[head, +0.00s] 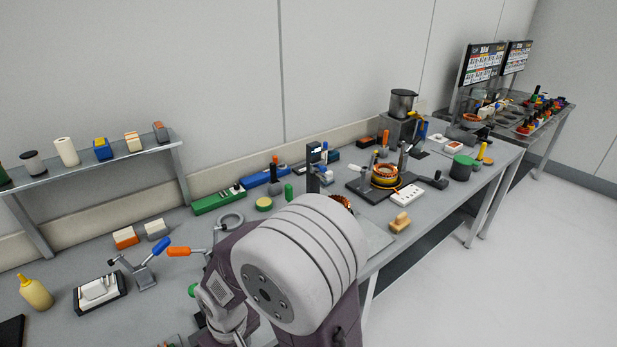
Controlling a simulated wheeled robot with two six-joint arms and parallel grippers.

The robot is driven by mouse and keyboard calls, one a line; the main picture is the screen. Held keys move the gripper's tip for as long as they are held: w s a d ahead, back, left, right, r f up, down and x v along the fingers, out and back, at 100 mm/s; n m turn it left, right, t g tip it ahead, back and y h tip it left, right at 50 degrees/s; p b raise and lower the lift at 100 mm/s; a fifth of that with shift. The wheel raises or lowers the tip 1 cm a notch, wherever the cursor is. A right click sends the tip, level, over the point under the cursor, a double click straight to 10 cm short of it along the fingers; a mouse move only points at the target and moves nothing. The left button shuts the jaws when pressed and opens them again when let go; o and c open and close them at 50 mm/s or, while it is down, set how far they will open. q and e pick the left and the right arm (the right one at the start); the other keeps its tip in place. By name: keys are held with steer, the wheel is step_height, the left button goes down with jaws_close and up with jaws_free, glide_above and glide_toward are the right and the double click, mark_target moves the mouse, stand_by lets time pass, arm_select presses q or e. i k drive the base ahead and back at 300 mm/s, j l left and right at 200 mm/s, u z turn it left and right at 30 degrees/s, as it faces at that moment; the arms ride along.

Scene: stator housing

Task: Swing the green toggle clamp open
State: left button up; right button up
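A small green rounded end (193,290) shows at the left edge of my arm, low in the head view. It may be the handle of the green toggle clamp, but my arm hides what is around it, and I cannot tell the clamp's position. Another green upright piece (288,193) stands behind my arm near the middle of the bench. One large arm of mine fills the lower middle of the view. I cannot make out the fingers of either gripper.
A clamp with a blue handle (152,249) and an orange handle (179,251) stand left of my arm. A black-edged tray (117,303) and a yellow bottle (36,293) are farther left. A copper-wound stator (384,174) sits right of my arm.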

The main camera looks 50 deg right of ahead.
mark_target(288, 194)
steer(key=k+l, duration=0.1)
steer(key=l, duration=0.5)
steer(key=k+l, duration=0.1)
steer(key=l, duration=0.5)
steer(key=k+l, duration=0.1)
steer(key=l, duration=0.45)
steer(key=k+l, duration=0.1)
steer(key=l, duration=0.5)
steer(key=k+l, duration=0.1)
steer(key=l, duration=0.5)
